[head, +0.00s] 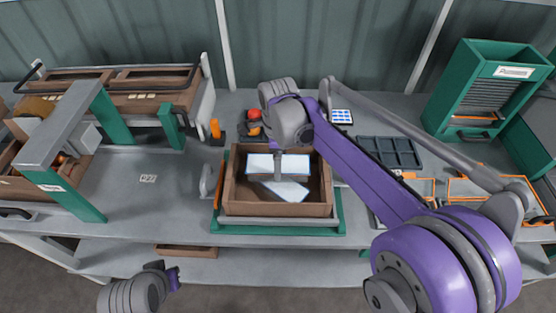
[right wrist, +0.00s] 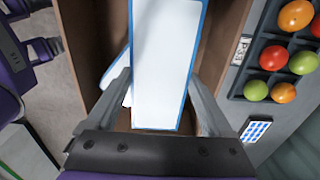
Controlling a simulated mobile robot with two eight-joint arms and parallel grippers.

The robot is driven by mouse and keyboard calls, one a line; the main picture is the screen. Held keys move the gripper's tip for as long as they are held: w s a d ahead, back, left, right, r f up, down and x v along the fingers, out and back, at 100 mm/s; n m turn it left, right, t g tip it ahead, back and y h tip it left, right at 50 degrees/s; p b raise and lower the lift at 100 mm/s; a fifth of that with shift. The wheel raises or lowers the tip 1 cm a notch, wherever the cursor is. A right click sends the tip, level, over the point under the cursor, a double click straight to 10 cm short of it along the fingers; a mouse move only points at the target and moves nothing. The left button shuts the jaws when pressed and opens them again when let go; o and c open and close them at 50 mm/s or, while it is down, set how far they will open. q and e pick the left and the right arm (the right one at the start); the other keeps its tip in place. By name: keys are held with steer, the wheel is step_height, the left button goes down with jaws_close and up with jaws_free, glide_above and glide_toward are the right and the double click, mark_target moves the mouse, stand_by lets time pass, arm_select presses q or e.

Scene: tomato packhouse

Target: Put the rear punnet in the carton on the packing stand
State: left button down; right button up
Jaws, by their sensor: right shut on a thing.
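The brown carton (head: 228,190) stands on the green-edged packing stand (head: 340,212) in the middle of the bench. A white, blue-edged punnet (head: 262,162) is at the carton's rear, lying across it. It fills the middle of the right wrist view (right wrist: 165,70). My right gripper (head: 279,172) is shut on it, one finger along each side. I cannot tell whether it touches the carton floor. A second white, blue-edged piece (head: 288,192) lies skewed in front of it, inside the carton. My left gripper is out of view; only part of my left arm shows at the bottom left.
A dark compartment tray (head: 390,152) and a green dispenser (head: 480,95) are right. A grey-topped green frame (head: 65,135) stands left.

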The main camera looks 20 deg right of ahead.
steer(key=shift+f, duration=0.3)
steer(key=o, duration=1.1)
steer(key=shift+c, duration=0.2)
steer(key=shift+r, duration=0.3)
step_height(320, 180, up, 12)
steer(key=p, duration=0.1)
steer(key=s+d+f+n+t, duration=0.2)
steer(key=s+f+n, duration=0.5)
steer(key=s+n, duration=0.3)
steer(key=s+d+f+n+t, duration=0.2)
steer(key=s+f+n+t, duration=0.1)
steer(key=s+f+n, duration=0.5)
steer(key=s+n, duration=0.2)
steer(key=n, duration=0.1)
steer(key=shift+s+d+f, duration=0.2)
steer(key=shift+s+d, duration=0.15)
steer(key=shift+d, duration=0.05)
